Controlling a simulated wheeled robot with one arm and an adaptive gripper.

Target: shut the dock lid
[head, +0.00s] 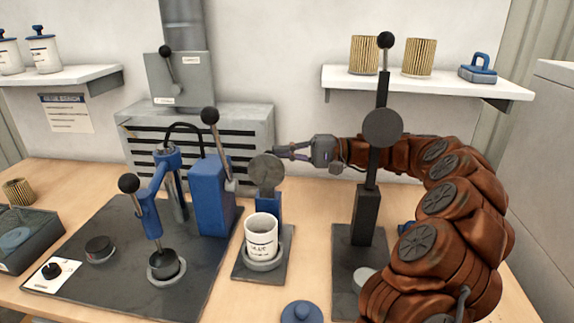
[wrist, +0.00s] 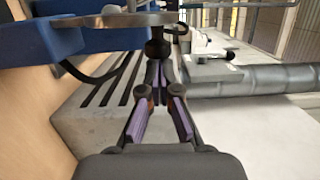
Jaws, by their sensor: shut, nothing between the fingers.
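The dock lid (head: 265,171) is a round grey disc, standing raised and open behind the white canister. The dock (head: 243,268) is a dark base with a blue hinge post (head: 268,205) at its back. A white labelled canister (head: 261,235) stands upright in the dock's ring. My gripper (head: 278,152) is shut and empty, at the upper right edge of the lid; I cannot tell whether they touch. In the wrist view, my gripper's fingers (wrist: 158,72) converge just below a dark round knob, under a grey disc edge (wrist: 120,18) that looks like the lid.
A blue press (head: 212,195) with black-knobbed levers stands left of the dock. A dark post stand (head: 365,215) stands right of it, in front of my arm. A blue round cap (head: 301,312) lies at the front. A grey vented box (head: 250,125) stands behind.

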